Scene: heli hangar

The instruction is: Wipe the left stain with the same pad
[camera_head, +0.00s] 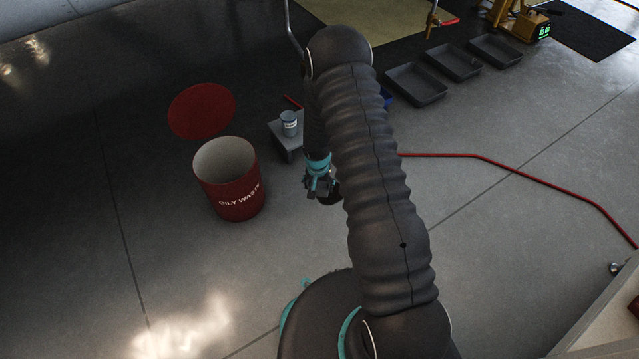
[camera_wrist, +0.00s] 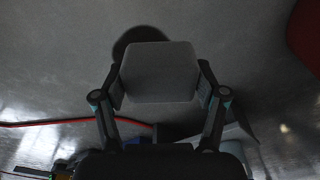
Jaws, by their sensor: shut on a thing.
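My gripper (camera_wrist: 161,88) is shut on a grey block-like pad (camera_wrist: 160,70), with one finger on each side of it. A dark round stain (camera_wrist: 138,34) on the floor shows past the pad's far edge in the wrist view, and the pad hides part of it. From this view I cannot tell whether the pad touches the floor. In the head view my gripper (camera_head: 321,187) points down low over the floor, beside a dark patch (camera_head: 331,196) that my arm partly covers. I see only one stain clearly.
A red oily-waste bin (camera_head: 232,190) stands open left of my gripper, its red lid (camera_head: 202,110) behind it. A small can (camera_head: 289,123) stands on a grey box (camera_head: 284,140). A red hose (camera_head: 470,155) crosses the floor at right. Grey trays (camera_head: 416,86) lie farther back.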

